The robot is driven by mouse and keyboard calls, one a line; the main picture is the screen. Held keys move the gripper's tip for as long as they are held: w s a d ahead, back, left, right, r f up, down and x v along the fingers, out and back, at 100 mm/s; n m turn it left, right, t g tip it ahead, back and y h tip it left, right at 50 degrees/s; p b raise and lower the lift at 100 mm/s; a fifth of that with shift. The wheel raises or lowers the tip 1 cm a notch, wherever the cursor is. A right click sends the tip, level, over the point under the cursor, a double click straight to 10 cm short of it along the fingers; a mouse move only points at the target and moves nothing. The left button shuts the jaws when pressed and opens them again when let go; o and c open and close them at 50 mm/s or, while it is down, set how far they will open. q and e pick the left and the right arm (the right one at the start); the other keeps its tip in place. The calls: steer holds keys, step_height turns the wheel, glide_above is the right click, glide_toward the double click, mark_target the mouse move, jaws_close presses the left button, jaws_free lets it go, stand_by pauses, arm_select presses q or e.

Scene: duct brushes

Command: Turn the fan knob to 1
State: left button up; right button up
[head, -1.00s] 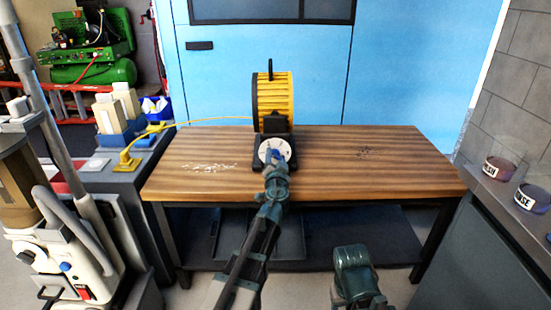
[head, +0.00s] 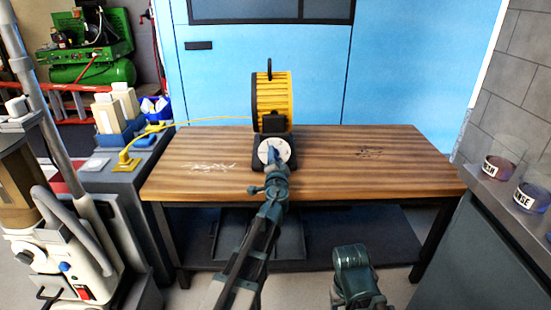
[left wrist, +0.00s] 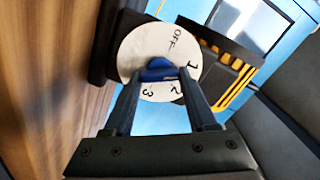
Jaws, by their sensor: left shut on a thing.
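A yellow and black fan (head: 273,95) stands on the wooden workbench, with a white dial (head: 287,151) low on its front. In the left wrist view the dial (left wrist: 135,48) shows OFF, 1, 2 and 3. The blue knob (left wrist: 158,70) is at its centre; one end lies towards the 1, but I cannot tell its exact pointing. My left gripper (head: 273,166) reaches the dial from the front. In the left wrist view its fingers (left wrist: 160,84) are shut on the knob, one on each side. My right gripper is not clearly seen; only a dark part of my right arm shows.
The workbench (head: 370,177) is clear on both sides of the fan, apart from pale scraps at left and dark bits at right. A yellow cable (head: 190,122) runs left from the fan. Labelled jars (head: 499,168) stand on the right counter. A blue cabinet is behind.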

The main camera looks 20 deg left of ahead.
arm_select(q)
steer(key=o, duration=1.4)
steer(key=shift+c, duration=0.2)
steer(key=shift+s, duration=0.15)
